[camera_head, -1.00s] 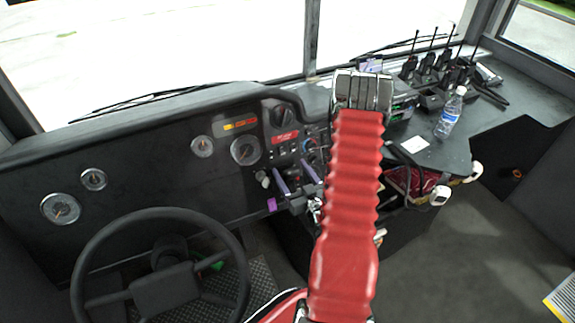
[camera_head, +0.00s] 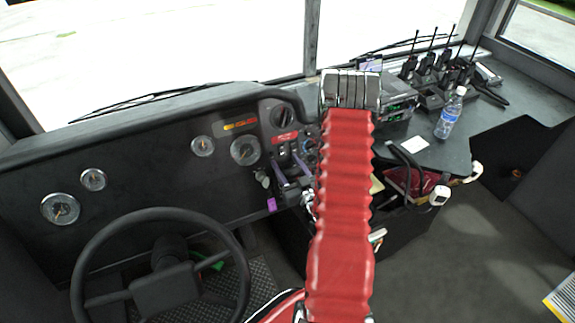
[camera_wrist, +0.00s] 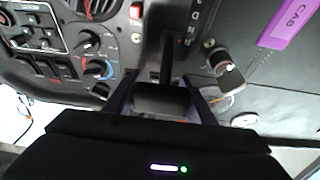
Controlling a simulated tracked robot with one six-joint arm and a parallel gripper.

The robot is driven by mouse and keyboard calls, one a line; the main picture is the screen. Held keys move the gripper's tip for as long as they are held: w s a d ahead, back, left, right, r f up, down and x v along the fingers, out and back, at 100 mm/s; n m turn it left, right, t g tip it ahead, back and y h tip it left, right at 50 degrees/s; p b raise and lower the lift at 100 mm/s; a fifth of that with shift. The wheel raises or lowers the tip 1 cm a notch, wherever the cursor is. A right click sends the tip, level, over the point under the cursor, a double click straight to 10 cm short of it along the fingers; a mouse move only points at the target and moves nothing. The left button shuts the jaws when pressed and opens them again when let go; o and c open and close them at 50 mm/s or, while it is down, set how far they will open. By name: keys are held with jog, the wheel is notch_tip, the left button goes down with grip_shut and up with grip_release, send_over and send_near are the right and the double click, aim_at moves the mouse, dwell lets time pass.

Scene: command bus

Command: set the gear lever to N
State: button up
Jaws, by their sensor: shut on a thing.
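The gear lever (camera_wrist: 164,98) is a dark block-shaped handle on a thin stem in the wrist view. Its stem runs up into a dark slot in the panel. White gear letters (camera_wrist: 192,22) stand to the right of the slot; the letters are small and turned, so I cannot tell which one the lever is at. My gripper (camera_wrist: 160,84) has its two purple fingers on either side of the handle and is shut on it. In the head view my gripper (camera_head: 291,178) is at the dash, right of the steering wheel, and the lever is mostly hidden there.
Rotary knobs and switches (camera_wrist: 92,42) are left of the lever, and a small knob (camera_wrist: 228,72) and a purple tag (camera_wrist: 285,25) are right. The steering wheel (camera_head: 160,270) is at lower left. A water bottle (camera_head: 449,113) and radios (camera_head: 425,68) stand on the right-hand counter.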

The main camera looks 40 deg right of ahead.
jog(key=c, duration=0.8)
jog(key=shift+s+a+f, duration=0.1)
jog(key=shift+s+f, duration=0.2)
jog(key=shift+f, duration=0.6)
jog(key=o, duration=1.5)
jog(key=shift+r, duration=0.1)
jog(key=v, duration=1.4)
jog(key=shift+w, duration=0.1)
